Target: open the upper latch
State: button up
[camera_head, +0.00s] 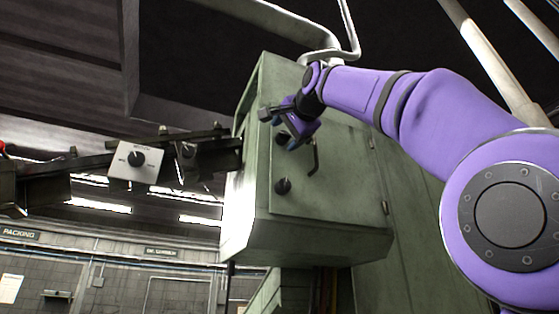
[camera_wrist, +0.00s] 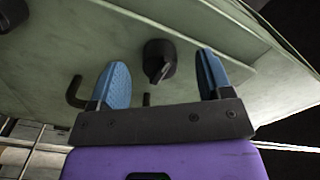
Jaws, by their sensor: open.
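The upper latch is a black knob (camera_head: 281,138) on the green cabinet door (camera_head: 335,195). In the head view my gripper (camera_head: 279,129) is at this knob and partly covers it. In the wrist view the knob (camera_wrist: 159,58) shows between and beyond the two blue fingers of my gripper (camera_wrist: 162,62). The fingers are apart, with a visible gap on each side of the knob. Whether they reach around it in depth is hard to tell. The lower latch (camera_head: 283,186), a similar black knob, sits below on the same door.
A bent dark handle (camera_head: 313,157) is on the door, right of the knobs; it also shows beside the left finger in the wrist view (camera_wrist: 75,93). Left of the cabinet is a dark rail with a white control box (camera_head: 136,161). Pipes run above the cabinet.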

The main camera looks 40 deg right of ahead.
jog(key=shift+w+n, duration=0.4)
jog(key=shift+n, duration=0.1)
jog(key=shift+s+n, duration=0.2)
jog(key=shift+n, duration=1.6)
jog(key=n, duration=0.6)
jog(key=shift+c, duration=0.2)
